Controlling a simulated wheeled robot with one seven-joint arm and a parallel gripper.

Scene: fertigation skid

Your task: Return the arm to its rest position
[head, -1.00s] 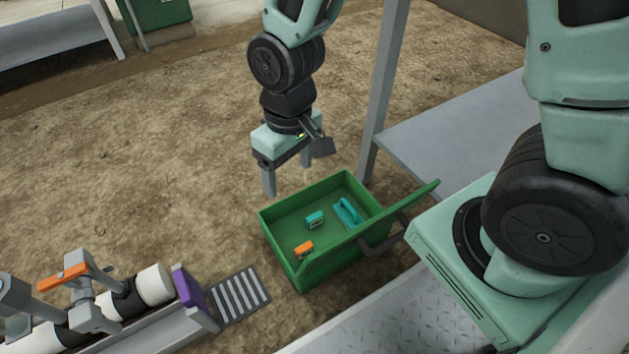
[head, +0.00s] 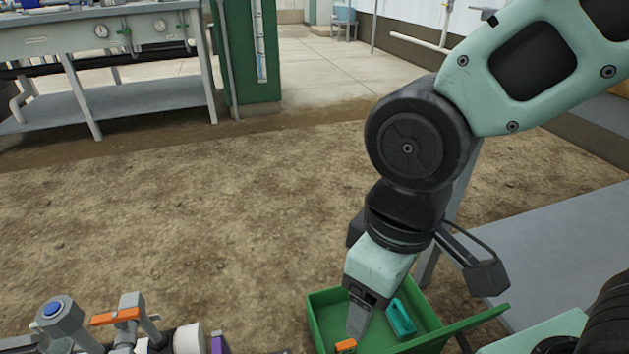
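My arm reaches down from the upper right of the head view. My gripper (head: 358,322) hangs at its end, pointing down, and appears in front of the green bin (head: 318,312). I see it side-on with one finger clear, so its opening cannot be judged. I see nothing held, but the fingertips' far side is hidden. A teal item (head: 400,317) and a small orange item (head: 345,346) show in the bin. The arm and the frame edge hide part of the bin.
Piping with an orange-handled valve (head: 115,316) and a blue-capped fitting (head: 53,308) is at lower left. A grey table (head: 560,235) stands at right. A bench with gauges (head: 105,50) is at the back left. Bare soil (head: 190,205) between is clear.

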